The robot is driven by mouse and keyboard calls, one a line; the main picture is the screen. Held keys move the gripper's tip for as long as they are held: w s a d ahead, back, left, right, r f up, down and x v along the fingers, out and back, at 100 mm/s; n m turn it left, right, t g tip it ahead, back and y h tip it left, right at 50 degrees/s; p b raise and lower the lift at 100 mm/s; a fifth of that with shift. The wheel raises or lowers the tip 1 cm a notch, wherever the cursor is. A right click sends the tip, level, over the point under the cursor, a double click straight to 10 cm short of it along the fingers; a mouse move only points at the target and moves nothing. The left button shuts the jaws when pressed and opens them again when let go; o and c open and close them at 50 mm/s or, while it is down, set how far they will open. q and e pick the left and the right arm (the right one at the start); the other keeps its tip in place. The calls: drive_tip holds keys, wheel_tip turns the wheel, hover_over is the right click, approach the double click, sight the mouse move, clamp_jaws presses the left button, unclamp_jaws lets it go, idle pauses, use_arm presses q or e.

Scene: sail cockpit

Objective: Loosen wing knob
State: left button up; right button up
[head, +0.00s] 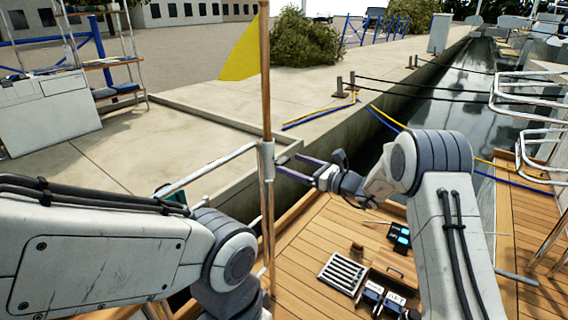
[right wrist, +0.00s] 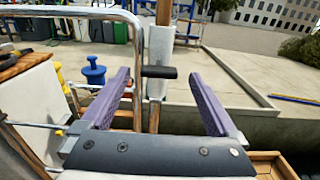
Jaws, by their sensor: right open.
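The wing knob (right wrist: 159,72) is a short black bar. It sticks out from a pale grey clamp (right wrist: 159,48) around a wooden pole (right wrist: 164,12). In the head view the clamp (head: 266,158) sits partway up the pole (head: 265,75), which carries a yellow flag (head: 242,55); I cannot make out the knob there. My right gripper (head: 291,166) is open, with its purple fingers pointing at the clamp. In the right wrist view the fingers stand on either side of the knob, apart from it. My left arm shows at lower left, but its gripper is not in view.
A bent metal rail (head: 212,168) runs beside the pole, close to the fingers; in the right wrist view the rail (right wrist: 136,50) passes just left of the knob. Below is a wooden deck (head: 310,245) with a grating (head: 342,272). A concrete quay (head: 150,140) lies beyond.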

sight(282, 161)
drive_tip(key=shift+x, duration=2.1)
drive_tip(key=shift+s, duration=0.1)
drive_tip(key=c, duration=1.4)
drive_tip(key=shift+f+n+b, duration=0.2)
drive_tip(key=shift+n+b, duration=0.3)
drive_tip(key=shift+b, duration=0.5)
drive_tip(key=n+b, duration=0.5)
drive_tip(key=b, duration=0.2)
drive_tip(key=n+b, duration=0.5)
drive_tip(key=b, duration=0.3)
drive_tip(key=n+b, duration=0.5)
drive_tip(key=b, duration=0.3)
drive_tip(key=shift+s+a+f, duration=0.15)
drive_tip(key=shift+s+f, duration=0.1)
drive_tip(key=shift+f, duration=0.1)
drive_tip(key=shift+r+n+b, duration=0.15)
drive_tip(key=shift+n+b, duration=0.95)
drive_tip(key=shift+b, duration=0.05)
